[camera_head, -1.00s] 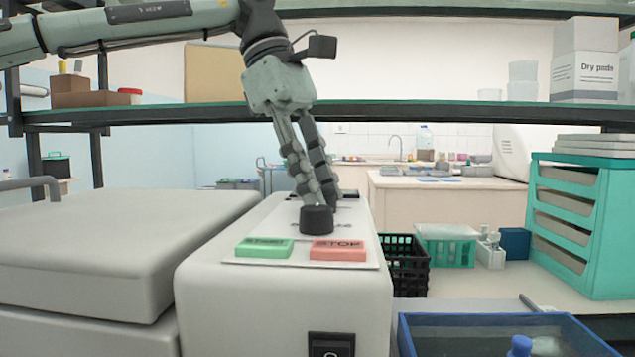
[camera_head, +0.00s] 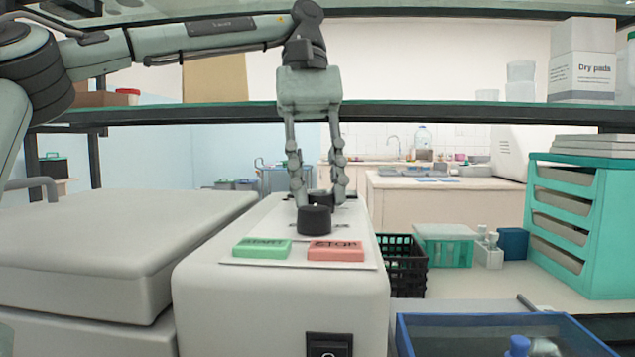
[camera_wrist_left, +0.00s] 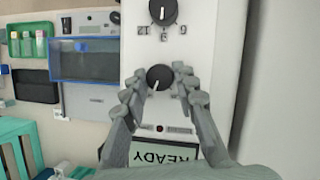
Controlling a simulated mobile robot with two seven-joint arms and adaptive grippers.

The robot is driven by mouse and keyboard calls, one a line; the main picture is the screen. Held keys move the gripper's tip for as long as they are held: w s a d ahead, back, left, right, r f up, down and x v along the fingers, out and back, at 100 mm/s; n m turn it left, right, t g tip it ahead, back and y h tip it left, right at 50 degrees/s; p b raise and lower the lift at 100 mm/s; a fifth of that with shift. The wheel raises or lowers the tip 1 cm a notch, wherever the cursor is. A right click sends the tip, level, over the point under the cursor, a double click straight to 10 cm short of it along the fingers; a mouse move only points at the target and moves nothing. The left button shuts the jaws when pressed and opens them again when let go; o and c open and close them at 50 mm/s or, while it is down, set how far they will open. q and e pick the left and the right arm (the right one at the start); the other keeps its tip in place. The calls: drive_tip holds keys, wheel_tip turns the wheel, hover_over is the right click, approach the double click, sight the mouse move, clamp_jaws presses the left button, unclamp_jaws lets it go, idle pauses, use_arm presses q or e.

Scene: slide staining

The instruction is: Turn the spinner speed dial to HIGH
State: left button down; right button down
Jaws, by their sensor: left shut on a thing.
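The spinner is a white machine (camera_head: 270,310) with two black dials on its top panel. My left gripper (camera_head: 320,196) points down at the rear dial (camera_head: 319,196). In the left wrist view its fingers (camera_wrist_left: 160,77) are shut on the sides of this round black dial (camera_wrist_left: 159,79). The dial's white pointer line points toward the lower left of that view. Its speed labels are hidden or unreadable. The front dial (camera_head: 314,220) stands free; it also shows in the wrist view (camera_wrist_left: 162,11), with numbers beside it. My right gripper is out of view.
Green START (camera_head: 262,248) and red STOP (camera_head: 336,251) buttons lie in front of the dials. A READY screen (camera_wrist_left: 163,154) is beyond the gripped dial. A shelf (camera_head: 450,114) crosses behind the gripper. A black basket (camera_head: 407,268) and blue tray (camera_head: 500,320) stand right.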

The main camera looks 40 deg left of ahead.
use_arm(q)
drive_tip(key=shift+w+d+m+g+y, duration=0.1)
drive_tip(key=shift+m+g+y, duration=0.4)
drive_tip(key=shift+m, duration=1.4)
drive_tip(key=c, duration=1.2)
unclamp_jaws()
